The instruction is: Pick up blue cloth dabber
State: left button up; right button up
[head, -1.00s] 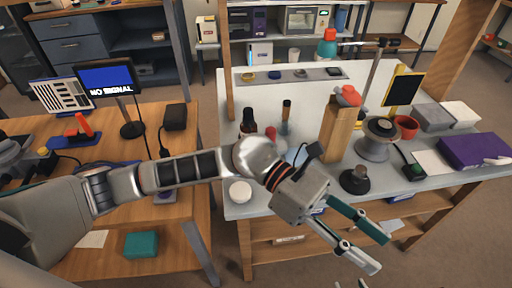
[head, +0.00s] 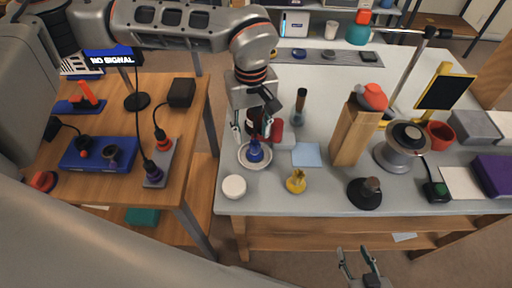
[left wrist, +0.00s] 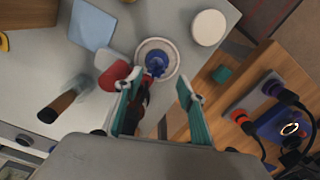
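The blue cloth dabber (head: 256,151) stands in a round white dish (head: 268,161) near the white table's left front. It also shows in the left wrist view (left wrist: 156,63), with a blue top inside the dish (left wrist: 170,49). My left gripper (head: 252,134) is above it, pointing down. In the left wrist view its two teal fingers (left wrist: 158,88) are spread with nothing gripped, and the dabber lies just ahead of the gap. My right gripper (head: 355,262) is at the bottom of the head view, its fingers apart and empty, in front of the table.
A dark bottle (head: 254,117) and a red-ended item (head: 276,131) stand close behind the dabber. A white round lid (head: 234,186), a yellow item (head: 296,181) and a blue cloth (head: 307,155) are nearby. A wooden block (head: 352,135) stands to the right.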

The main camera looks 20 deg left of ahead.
aim_at(255, 143)
pick_arm(q)
jog(key=f, duration=0.6)
jog(key=shift+w+d+f, duration=0.1)
jog(key=shift+d+f, duration=0.1)
jog(key=shift+d, duration=0.15)
jog(key=c, duration=1)
